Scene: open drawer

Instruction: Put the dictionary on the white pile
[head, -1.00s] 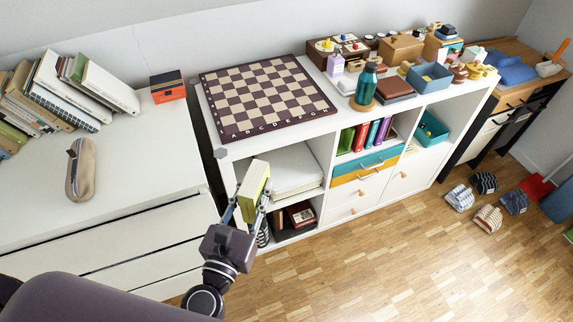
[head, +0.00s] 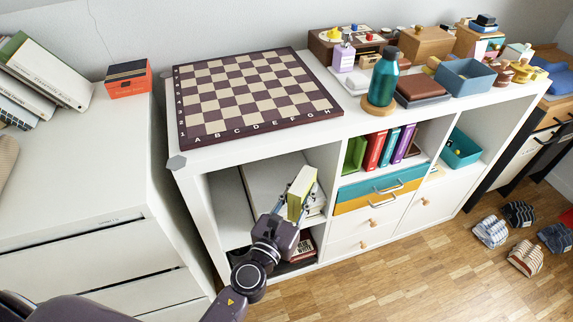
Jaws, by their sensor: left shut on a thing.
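The dictionary (head: 301,190) is a thick book with a yellow-green cover and pale page edges. My left gripper (head: 295,207) is shut on it and holds it upright and tilted at the front of the left shelf compartment. The white pile (head: 262,180) lies on the shelf board in that compartment, behind and to the left of the book. The book and gripper hide part of the pile. I cannot tell whether the book touches it. My right gripper is not in view.
A chessboard (head: 255,95) covers the left top of the white shelf unit (head: 190,190). A teal bottle (head: 384,78) stands on top to the right. A white dresser (head: 90,190) stands close on the left. Shoes (head: 490,231) lie on the floor.

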